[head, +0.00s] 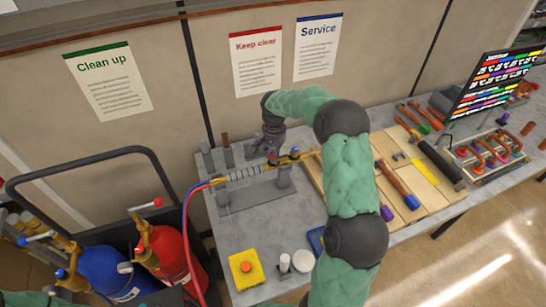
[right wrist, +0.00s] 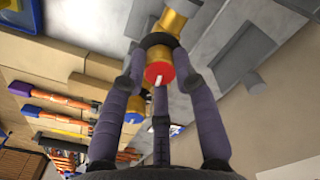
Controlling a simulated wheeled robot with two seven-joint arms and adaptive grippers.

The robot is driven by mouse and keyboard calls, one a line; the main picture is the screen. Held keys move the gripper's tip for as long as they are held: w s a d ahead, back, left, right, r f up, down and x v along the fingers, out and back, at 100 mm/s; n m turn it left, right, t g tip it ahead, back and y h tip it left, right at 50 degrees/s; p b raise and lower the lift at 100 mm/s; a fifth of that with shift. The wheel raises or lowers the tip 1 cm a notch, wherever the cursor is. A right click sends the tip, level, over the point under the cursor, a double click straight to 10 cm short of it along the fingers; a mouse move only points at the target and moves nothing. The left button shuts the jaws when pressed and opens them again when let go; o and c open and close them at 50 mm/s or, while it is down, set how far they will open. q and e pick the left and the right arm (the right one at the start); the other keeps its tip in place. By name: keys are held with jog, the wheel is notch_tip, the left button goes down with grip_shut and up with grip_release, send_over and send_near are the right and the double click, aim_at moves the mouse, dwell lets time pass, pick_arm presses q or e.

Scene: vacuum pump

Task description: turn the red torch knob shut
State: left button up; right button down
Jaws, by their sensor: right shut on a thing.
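The brass torch lies along the back of the grey table in the head view, with red and blue hoses running from its left end. Its red knob (right wrist: 158,73) faces the camera in the right wrist view, showing a white mark. The blue knob (head: 294,153) is just right of it in the head view and also shows in the right wrist view (right wrist: 133,118). My right gripper (head: 272,150) reaches down from above and is shut on the red knob, its fingers around it. The gripper partly hides the knob in the head view. My left gripper is out of view.
Grey posts (head: 284,178) of a stand are close to the torch. A yellow block (head: 245,268) and a white round piece (head: 303,261) are at the front. A wooden board (head: 440,196) with tools is at right. Gas cylinders (head: 172,254) stand on a cart at left.

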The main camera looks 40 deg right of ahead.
jog(key=shift+d+m+b, duration=0.1)
jog(key=shift+m+b, duration=0.3)
jog(key=shift+m, duration=0.8)
jog(key=c, duration=0.9)
grip_release()
jog(key=shift+s, duration=0.1)
jog(key=shift+c, duration=0.2)
notch_tip(320, 180, up, 12)
